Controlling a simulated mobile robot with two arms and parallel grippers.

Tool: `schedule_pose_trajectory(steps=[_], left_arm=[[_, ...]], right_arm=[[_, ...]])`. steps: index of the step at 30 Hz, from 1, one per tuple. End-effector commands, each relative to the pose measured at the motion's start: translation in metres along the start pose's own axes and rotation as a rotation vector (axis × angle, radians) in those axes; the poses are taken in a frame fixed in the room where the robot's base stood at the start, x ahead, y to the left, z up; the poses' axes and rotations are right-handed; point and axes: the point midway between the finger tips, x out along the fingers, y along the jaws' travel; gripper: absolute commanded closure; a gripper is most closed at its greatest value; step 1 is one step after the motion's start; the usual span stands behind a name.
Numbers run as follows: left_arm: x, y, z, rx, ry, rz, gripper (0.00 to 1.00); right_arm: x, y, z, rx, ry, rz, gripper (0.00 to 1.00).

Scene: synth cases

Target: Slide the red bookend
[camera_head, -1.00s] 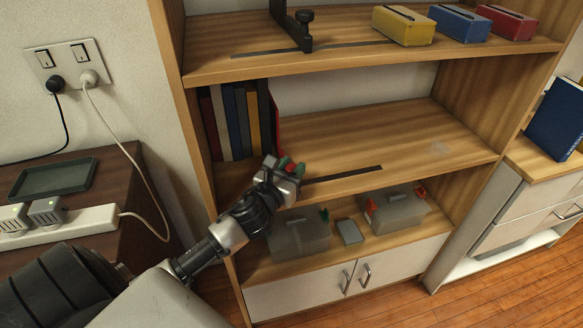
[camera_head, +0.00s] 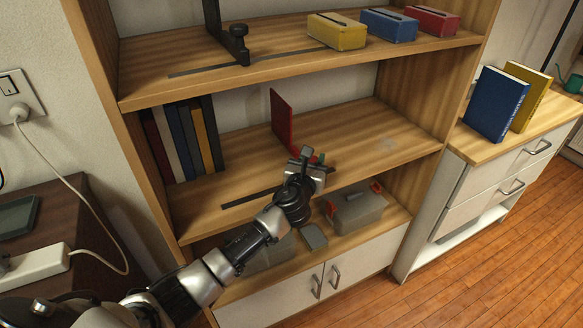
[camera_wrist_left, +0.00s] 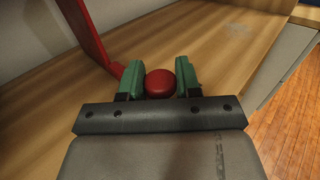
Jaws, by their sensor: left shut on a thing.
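The red bookend (camera_head: 282,119) stands upright on the middle shelf, apart from the row of books on its left. Its plate also shows at the upper left of the left wrist view (camera_wrist_left: 88,32). My left gripper (camera_head: 312,158) is at the front edge of that shelf. In the left wrist view its green fingers (camera_wrist_left: 159,82) are shut on the bookend's round red knob (camera_wrist_left: 160,83). A dark slot (camera_head: 250,198) runs along the shelf front, partly hidden by my gripper. My right gripper is not in view.
Several books (camera_head: 183,140) stand at the shelf's left end. The shelf is clear right of the bookend. A black bookend (camera_head: 238,45) and yellow, blue and red boxes are above. A grey box (camera_head: 355,212) sits below.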

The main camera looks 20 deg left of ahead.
Motion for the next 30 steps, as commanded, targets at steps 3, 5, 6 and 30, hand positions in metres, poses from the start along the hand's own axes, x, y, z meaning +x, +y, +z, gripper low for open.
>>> schedule_pose_trajectory(steps=[3,5,6,30], left_arm=[[0.0083,-0.0084,0.0006,-0.001,-0.002,-0.001,1.00],[0.0103,-0.0104,0.0003,-0.001,-0.001,-0.001,1.00],[0.0111,-0.0111,0.0003,-0.001,-0.001,0.000,1.00],[0.0096,-0.0111,-0.0003,0.000,0.001,0.000,0.44]], right_arm=[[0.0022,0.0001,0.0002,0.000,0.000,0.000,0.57],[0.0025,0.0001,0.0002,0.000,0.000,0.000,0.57],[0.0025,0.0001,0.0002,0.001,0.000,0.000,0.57],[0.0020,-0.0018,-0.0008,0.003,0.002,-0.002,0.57]])
